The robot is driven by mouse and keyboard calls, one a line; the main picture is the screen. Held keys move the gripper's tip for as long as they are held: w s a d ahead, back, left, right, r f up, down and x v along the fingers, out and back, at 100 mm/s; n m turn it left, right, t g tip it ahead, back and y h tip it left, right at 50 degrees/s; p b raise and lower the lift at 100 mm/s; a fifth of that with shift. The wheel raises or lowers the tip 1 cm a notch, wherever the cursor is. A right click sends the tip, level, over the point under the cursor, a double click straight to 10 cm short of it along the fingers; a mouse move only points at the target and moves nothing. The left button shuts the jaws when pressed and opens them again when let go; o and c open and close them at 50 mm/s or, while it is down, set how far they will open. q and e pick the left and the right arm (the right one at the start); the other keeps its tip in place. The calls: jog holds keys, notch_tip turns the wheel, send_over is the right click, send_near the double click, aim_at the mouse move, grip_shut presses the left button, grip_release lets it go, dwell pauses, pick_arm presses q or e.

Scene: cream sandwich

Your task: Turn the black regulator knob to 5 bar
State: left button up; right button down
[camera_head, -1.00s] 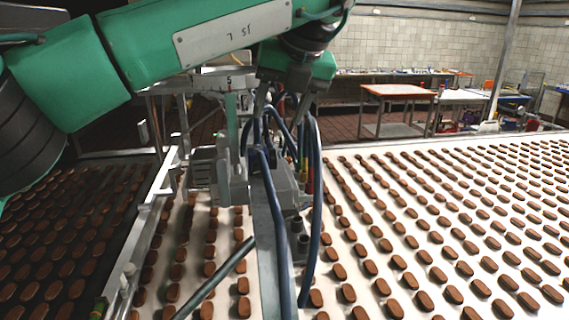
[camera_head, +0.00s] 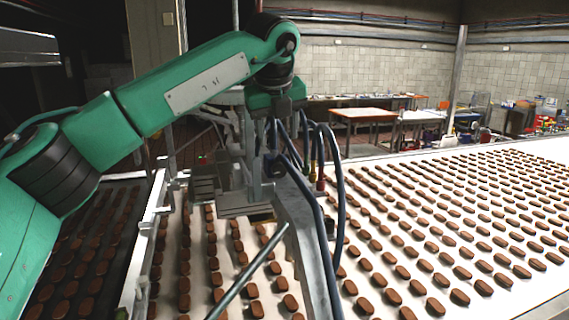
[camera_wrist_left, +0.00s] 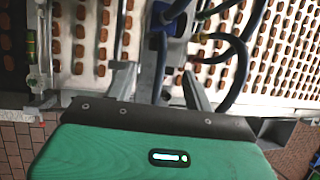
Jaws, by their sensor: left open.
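I cannot pick out the black regulator knob in either view; the hand, hoses and metal parts crowd the place around the depositing machine (camera_head: 234,200). My left gripper (camera_head: 270,135) hangs at the end of the green arm, over the upper part of this machine and beside the blue hoses (camera_head: 333,165). In the left wrist view my left gripper (camera_wrist_left: 153,72) has its two grey fingers spread apart, with a dark blue hose between them. A blue fitting (camera_wrist_left: 176,20) lies just beyond the fingertips. No object is seen held. My right gripper is not in view.
A white conveyor belt (camera_head: 385,232) carries many rows of brown biscuits under the machine. A metal rail (camera_head: 145,250) runs along its left side. A grey beam (camera_head: 300,215) and a slanting rod (camera_head: 250,270) stand close below the hand. An orange-topped table (camera_head: 362,114) is farther back.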

aim_at(279, 165)
pick_arm(q)
jog(key=p+x, duration=0.3)
jog(key=x, duration=0.6)
jog(key=shift+a, duration=0.15)
jog(key=shift+w+f, duration=0.15)
jog(key=shift+f, duration=0.25)
jog(key=shift+a, duration=0.1)
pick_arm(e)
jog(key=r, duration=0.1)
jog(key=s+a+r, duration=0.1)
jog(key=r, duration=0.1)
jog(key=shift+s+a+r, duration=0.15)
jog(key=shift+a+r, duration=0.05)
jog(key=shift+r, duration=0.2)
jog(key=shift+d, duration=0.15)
pick_arm(q)
jog(key=c, duration=1)
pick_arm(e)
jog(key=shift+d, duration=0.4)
